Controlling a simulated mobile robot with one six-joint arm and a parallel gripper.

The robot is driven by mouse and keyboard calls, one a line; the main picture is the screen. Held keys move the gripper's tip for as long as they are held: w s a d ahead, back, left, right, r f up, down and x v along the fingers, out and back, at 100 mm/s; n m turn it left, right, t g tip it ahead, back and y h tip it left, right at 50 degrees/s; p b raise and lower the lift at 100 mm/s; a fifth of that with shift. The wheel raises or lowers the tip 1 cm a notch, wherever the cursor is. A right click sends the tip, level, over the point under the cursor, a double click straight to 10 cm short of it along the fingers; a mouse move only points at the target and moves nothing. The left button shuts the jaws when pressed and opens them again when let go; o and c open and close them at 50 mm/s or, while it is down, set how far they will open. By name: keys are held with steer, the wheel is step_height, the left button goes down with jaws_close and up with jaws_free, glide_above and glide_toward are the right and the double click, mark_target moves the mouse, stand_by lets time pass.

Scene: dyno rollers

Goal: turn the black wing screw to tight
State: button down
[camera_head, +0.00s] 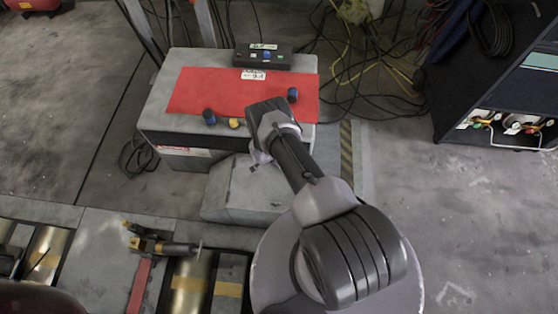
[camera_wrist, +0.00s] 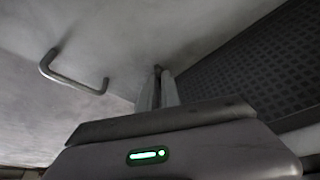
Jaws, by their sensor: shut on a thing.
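My gripper (camera_wrist: 158,75) shows in the wrist view with its two pale fingers close together, pointing at a grey metal face. A small dark piece (camera_wrist: 157,69) sits at the fingertips, and the fingers are shut on it. It fits the black wing screw, but its wings and how far it is turned cannot be made out. In the head view my gripper (camera_head: 258,161) is at the near side of the grey cabinet (camera_head: 157,118), just above a lower grey box. The screw itself is hidden there.
A bent metal handle (camera_wrist: 72,78) stands out left of my fingers, and a dark perforated panel (camera_wrist: 255,65) is at the right. Cables lie behind.

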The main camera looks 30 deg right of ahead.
steer(key=m, duration=0.1)
steer(key=m+g, duration=0.1)
steer(key=m, duration=0.1)
steer(key=m+g, duration=0.1)
steer(key=m, duration=0.1)
steer(key=shift+w+h, duration=0.3)
steer(key=shift+m, duration=0.4)
steer(key=c, duration=1.6)
jaws_free()
steer(key=shift+o, duration=0.2)
steer(key=p+v, duration=0.7)
steer(key=v, duration=1)
steer(key=shift+r, duration=0.25)
steer(key=shift+w, duration=0.1)
